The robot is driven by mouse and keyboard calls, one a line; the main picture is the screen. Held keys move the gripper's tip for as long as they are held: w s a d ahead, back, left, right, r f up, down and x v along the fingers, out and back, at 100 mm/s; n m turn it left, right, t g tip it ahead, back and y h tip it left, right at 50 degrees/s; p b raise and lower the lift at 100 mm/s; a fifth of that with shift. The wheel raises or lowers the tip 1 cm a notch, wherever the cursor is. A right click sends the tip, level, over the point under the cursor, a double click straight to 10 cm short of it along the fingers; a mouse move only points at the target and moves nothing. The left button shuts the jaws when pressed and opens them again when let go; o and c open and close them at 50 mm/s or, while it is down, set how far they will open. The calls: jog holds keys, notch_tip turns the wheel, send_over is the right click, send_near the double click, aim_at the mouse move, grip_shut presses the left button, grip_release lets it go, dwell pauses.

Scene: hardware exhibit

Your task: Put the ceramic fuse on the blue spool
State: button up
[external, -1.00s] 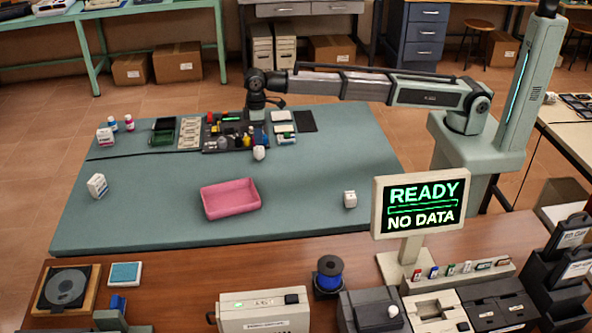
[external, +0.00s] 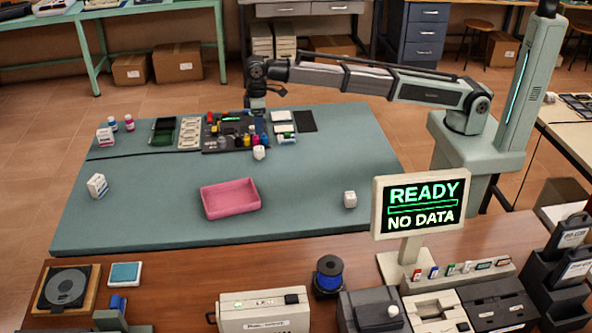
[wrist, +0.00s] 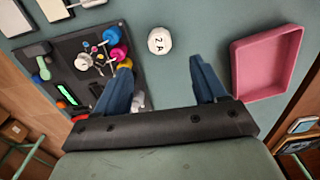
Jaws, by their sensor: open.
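A white, many-sided piece marked "2 A" (wrist: 160,41), which looks like the ceramic fuse, lies on the teal mat. It shows in the external view as a small white piece (external: 259,152) just in front of the dark tray. In the external view my gripper (external: 260,99) is above the mat's back.
A dark tray (external: 213,147) of small coloured parts lies at the mat's back. A pink bin (external: 230,198) and a white cube (external: 350,199) stand farther forward. The display screen (external: 419,207) rises right of the spool, and a beige device (external: 263,314) stands left of it.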

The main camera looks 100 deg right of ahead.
aim_at(259, 148)
jog(key=s+t, duration=0.2)
jog(key=s, duration=0.6)
jog(key=w+f+t, duration=0.1)
jog(key=w+f, duration=0.2)
jog(key=w+f+t, duration=0.1)
jog(key=w+f, duration=0.2)
jog(key=f, duration=0.1)
jog(key=shift+d, duration=0.15)
jog(key=shift+t, duration=0.3)
jog(key=shift+x, duration=2.65)
jog(key=shift+w+r, duration=0.1)
jog(key=shift+w, duration=0.05)
jog(key=shift+c, duration=0.3)
jog(key=c, duration=1.1)
jog(key=shift+r, duration=5)
